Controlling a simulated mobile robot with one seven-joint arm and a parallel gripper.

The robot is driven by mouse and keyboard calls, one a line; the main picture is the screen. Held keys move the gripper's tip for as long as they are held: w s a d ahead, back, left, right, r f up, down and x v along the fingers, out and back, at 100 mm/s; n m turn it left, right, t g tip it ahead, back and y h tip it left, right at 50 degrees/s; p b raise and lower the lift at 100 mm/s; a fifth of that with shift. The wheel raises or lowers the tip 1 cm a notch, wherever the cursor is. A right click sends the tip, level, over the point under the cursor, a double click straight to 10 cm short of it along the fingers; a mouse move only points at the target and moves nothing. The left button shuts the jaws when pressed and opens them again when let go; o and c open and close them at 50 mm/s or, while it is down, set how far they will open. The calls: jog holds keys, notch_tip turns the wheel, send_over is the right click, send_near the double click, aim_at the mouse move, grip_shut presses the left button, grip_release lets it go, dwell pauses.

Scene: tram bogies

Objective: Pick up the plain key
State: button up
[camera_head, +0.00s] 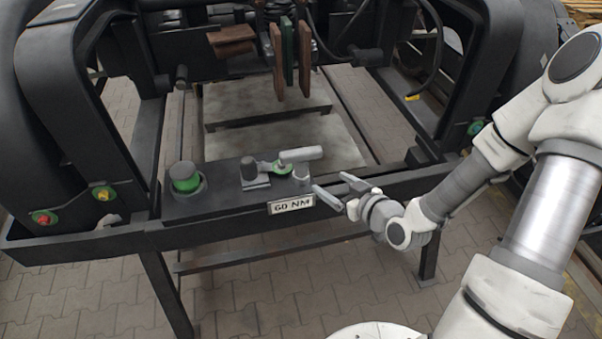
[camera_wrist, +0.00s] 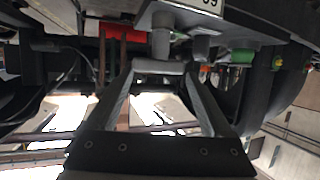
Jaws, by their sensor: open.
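I cannot tell for certain which piece is the plain key. A short grey post (camera_head: 301,174) stands at the shelf's right end. A grey post also shows in the wrist view (camera_wrist: 163,42), just beyond my fingertips. In the wrist view my gripper (camera_wrist: 160,68) reaches towards the shelf's underside-up image.
A dark knob (camera_head: 248,168) and a green-capped cylinder (camera_head: 185,177) stand further left on the shelf. The white label (camera_head: 292,204) hangs at the front edge. The dark bogie frame beam (camera_head: 100,240) runs below. Brown and green plates (camera_head: 288,55) hang behind. Paved floor in front is open.

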aim_at(305, 168)
jog(key=shift+w+a+f+b, duration=0.3)
jog(key=shift+f+b, duration=0.25)
jog(key=shift+b, duration=1.7)
jog(key=b+x, duration=0.5)
jog(key=x, duration=0.3)
jog(key=shift+w+a, duration=0.3)
jog(key=shift+b+x, duration=0.3)
jog(key=shift+x, duration=2.75)
jog(key=shift+d, duration=0.1)
grip_shut()
jog(key=shift+r, duration=0.1)
